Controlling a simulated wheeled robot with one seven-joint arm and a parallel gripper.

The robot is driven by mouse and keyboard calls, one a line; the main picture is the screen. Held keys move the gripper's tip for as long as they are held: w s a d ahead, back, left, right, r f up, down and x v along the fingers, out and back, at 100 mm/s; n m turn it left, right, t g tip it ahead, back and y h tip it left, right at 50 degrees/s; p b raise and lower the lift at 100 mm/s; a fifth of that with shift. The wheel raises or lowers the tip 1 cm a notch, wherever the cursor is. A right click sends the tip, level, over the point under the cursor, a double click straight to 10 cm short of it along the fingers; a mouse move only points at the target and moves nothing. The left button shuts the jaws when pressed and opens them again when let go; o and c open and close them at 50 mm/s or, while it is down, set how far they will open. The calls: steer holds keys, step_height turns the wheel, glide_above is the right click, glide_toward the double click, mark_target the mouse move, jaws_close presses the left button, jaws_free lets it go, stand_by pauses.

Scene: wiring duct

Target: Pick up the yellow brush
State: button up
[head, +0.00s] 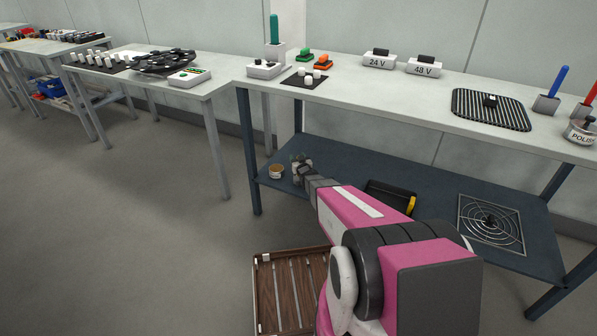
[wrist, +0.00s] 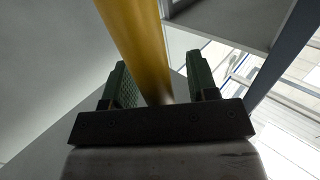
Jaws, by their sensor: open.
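A smooth yellow shaft (wrist: 138,40), likely the brush's handle, runs from the top of the wrist view down between the two green finger pads of my gripper (wrist: 157,62). The fingers stand apart, with a visible gap on both sides of the shaft. The brush's other end is out of the wrist view. In the head view my gripper (head: 301,166) is small and dark over the left part of the lower blue shelf (head: 340,160). I cannot make out the shaft there. A yellow piece (head: 411,205) shows at a black bin behind my arm; I cannot tell what it is.
A round tin (head: 276,171) stands on the lower shelf just left of my gripper. The black bin (head: 388,194) and a wire fan guard (head: 491,222) are on the shelf farther right. The light tabletop (head: 400,95) lies above the shelf. A brown slatted crate (head: 262,290) is on the floor.

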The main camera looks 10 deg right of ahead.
jaws_close()
